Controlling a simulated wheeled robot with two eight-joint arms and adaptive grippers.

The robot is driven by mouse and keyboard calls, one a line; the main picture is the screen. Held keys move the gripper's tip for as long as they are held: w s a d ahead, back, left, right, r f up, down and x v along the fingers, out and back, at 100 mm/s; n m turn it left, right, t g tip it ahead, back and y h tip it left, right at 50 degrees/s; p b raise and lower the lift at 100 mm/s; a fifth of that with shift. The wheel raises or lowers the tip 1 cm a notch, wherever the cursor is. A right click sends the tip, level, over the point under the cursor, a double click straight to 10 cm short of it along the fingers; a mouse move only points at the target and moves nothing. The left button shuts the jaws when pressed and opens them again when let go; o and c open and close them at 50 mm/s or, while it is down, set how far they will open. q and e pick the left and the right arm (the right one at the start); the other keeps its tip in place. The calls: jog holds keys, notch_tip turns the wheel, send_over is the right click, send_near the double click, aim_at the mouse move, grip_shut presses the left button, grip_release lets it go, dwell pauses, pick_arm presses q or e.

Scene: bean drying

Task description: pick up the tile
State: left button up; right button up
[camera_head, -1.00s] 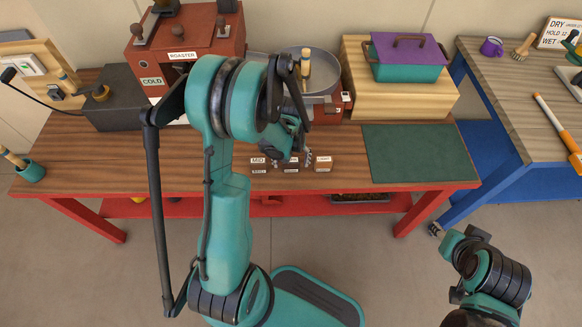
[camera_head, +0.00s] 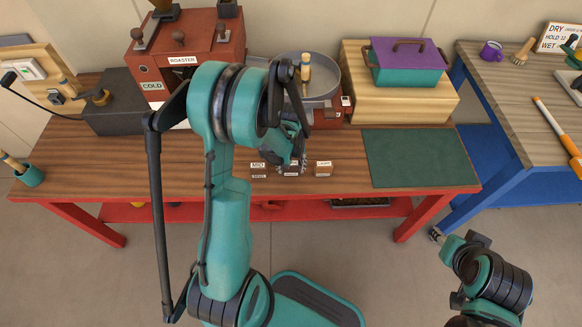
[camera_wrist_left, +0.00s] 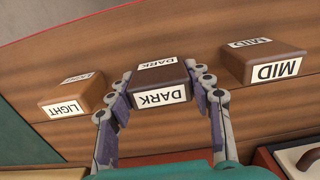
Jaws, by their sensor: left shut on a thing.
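Three brown wooden tiles with white labels stand in a row near the front edge of the wooden bench. In the left wrist view, the DARK tile (camera_wrist_left: 161,85) is in the middle, the LIGHT tile (camera_wrist_left: 72,97) on the left and the MID tile (camera_wrist_left: 264,64) on the right. My left gripper (camera_wrist_left: 161,92) has its fingers on both sides of the DARK tile, shut on it. In the head view, the left gripper (camera_head: 291,167) covers most of the middle tile, between the MID tile (camera_head: 258,170) and the LIGHT tile (camera_head: 323,168). My right gripper (camera_head: 437,235) is small, near the bench's right leg.
A green mat (camera_head: 420,158) lies on the bench to the right. Behind stand a red roaster (camera_head: 190,60), a round grey pan (camera_head: 322,72) and a wooden block (camera_head: 400,98) bearing a teal pot (camera_head: 408,72). A blue-framed table (camera_head: 500,85) stands at right.

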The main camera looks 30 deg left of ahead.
pick_arm(q)
jog(key=r, duration=0.1)
jog(key=r+p, duration=0.1)
jog(key=r, duration=0.1)
jog(key=s+r+p, duration=0.1)
jog(key=shift+d+r, duration=0.2)
jog(key=shift+d, duration=0.15)
jog(key=s+d+r+p, duration=0.3)
jog(key=s+d+r, duration=0.2)
jog(key=s, duration=0.3)
jog(key=shift+s+d+r, duration=0.35)
jog(key=shift+d+r, duration=0.05)
